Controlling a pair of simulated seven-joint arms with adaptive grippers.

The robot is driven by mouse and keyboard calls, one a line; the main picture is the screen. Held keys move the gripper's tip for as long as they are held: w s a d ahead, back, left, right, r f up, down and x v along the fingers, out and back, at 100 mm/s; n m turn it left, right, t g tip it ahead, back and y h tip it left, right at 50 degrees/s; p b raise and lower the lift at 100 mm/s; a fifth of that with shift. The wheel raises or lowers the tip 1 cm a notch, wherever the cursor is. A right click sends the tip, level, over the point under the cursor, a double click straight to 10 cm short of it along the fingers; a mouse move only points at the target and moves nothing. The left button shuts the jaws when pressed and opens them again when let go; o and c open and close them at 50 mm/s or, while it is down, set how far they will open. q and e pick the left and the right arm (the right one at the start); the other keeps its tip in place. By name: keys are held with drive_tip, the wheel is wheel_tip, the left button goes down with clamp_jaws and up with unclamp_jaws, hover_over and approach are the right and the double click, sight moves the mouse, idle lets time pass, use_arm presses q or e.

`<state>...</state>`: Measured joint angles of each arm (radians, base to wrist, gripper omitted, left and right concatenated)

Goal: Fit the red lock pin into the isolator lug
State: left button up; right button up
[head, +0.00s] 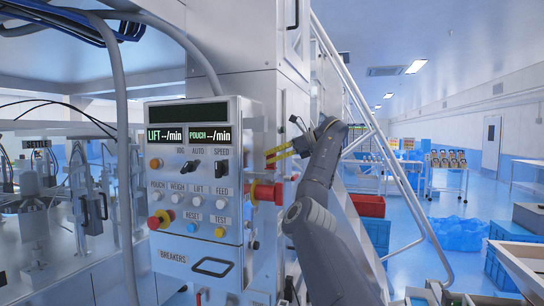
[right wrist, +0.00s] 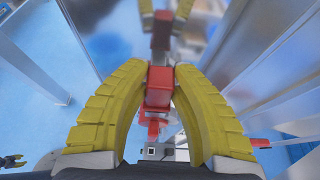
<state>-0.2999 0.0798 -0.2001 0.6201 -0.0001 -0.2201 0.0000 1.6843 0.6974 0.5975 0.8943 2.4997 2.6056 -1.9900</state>
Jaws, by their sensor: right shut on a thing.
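My right gripper (head: 277,154) is beside the right side of the control panel, its yellow fingers pointing left. In the right wrist view, my right gripper (right wrist: 161,88) is shut on the red lock pin (right wrist: 158,78), which sits between the ribbed yellow fingers. A red rotary handle with a yellow collar, seemingly the isolator (head: 267,192), sticks out of the panel's right side, below the gripper. I cannot make out the lug or the pin's tip. Whether the pin touches anything is unclear. My left gripper is not in the head view.
The control panel (head: 176,222) carries several buttons, switches and a red emergency stop (head: 160,220). A slanted metal handrail (head: 372,112) rises behind my right arm. A red crate (head: 368,205) and blue bins (head: 525,225) stand to the right.

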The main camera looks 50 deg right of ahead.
drive_tip(key=shift+f, duration=0.6)
drive_tip(key=o, duration=1.1)
drive_tip(key=shift+s, duration=0.1)
drive_tip(key=v, duration=1.2)
